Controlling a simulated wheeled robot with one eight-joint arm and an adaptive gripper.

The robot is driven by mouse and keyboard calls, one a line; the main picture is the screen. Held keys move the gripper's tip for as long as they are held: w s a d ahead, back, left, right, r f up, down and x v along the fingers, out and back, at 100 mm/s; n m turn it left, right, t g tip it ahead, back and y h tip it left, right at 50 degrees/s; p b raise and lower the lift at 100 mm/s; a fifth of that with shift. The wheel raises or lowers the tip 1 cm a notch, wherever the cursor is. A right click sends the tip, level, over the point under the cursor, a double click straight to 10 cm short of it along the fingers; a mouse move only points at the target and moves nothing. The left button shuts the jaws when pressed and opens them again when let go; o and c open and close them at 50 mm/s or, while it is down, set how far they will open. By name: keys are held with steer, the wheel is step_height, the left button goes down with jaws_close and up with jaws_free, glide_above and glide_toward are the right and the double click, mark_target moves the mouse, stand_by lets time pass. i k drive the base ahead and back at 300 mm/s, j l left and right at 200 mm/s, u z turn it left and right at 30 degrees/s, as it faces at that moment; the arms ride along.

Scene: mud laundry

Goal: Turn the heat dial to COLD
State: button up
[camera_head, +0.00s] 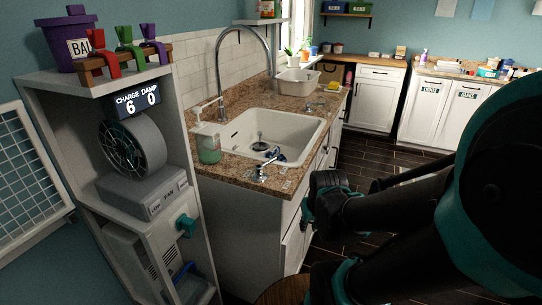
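I cannot make out a dial marked HEAT or the word COLD in the head view. A grey unit (146,192) labelled FAN sits on a shelf of the white cabinet at left, and a teal knob-like part (186,224) sticks out at its lower right. My dark arm comes in from the right. What looks like my gripper (325,190) is at its end, in front of the sink cabinet and apart from the FAN unit. Its fingers are too dark to tell open from shut.
A sink (272,130) is set in the granite counter (228,171), with a soap bottle (208,150) and small metal-and-blue fittings at its front. A round fan (133,147) and a CHARGE/DAMP display (138,104) reading 6 and 0 are above the unit. Dark floor lies behind my arm.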

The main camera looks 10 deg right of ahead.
mark_target(325, 149)
steer(key=l, duration=0.7)
steer(key=i+l, duration=0.1)
steer(key=l, duration=0.6)
steer(key=l+u, duration=0.1)
steer(key=l, duration=0.15)
steer(key=k+l+u, duration=0.1)
steer(key=l, duration=0.2)
steer(key=k, duration=0.05)
